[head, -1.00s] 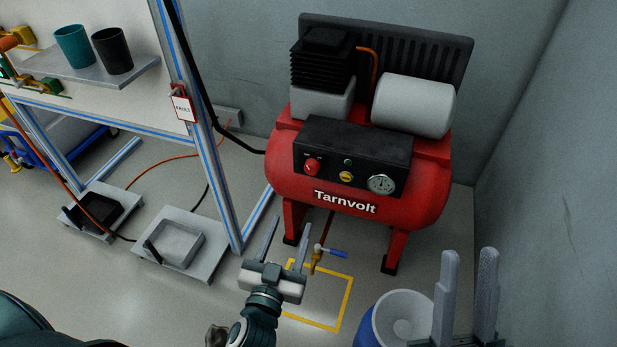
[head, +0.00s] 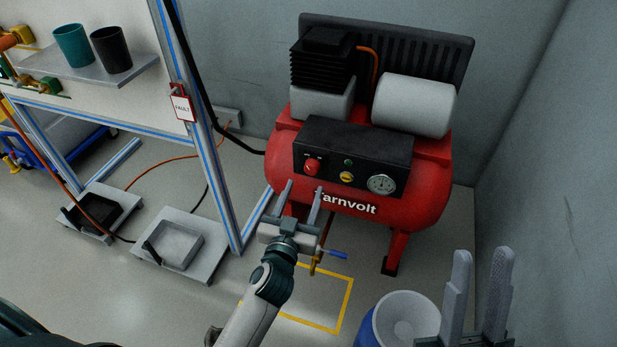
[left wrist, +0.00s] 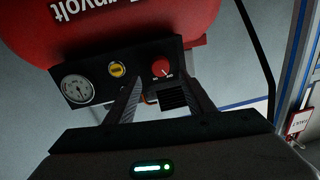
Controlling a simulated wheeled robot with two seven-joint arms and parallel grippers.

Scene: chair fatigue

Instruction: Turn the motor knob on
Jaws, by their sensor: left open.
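The red motor knob (head: 311,168) is on the left of the black control panel (head: 352,155) of the red Tarnvolt compressor (head: 425,198). My left gripper (head: 304,187) is open and empty. In the head view its fingertips appear just below the knob and cover the start of the name. In the left wrist view the knob (left wrist: 161,67) shows between the two fingertips (left wrist: 160,69), apart from them as far as I can tell. Its setting is too small to read. My right gripper (head: 484,252) is open and empty at the lower right.
A yellow button (head: 346,177) and a gauge (head: 382,184) sit right of the knob. A valve with a blue handle (head: 333,254) hangs below the tank. A metal frame post (head: 215,175) with a fault tag (head: 183,108) stands left. A blue drum (head: 400,322) stands in front.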

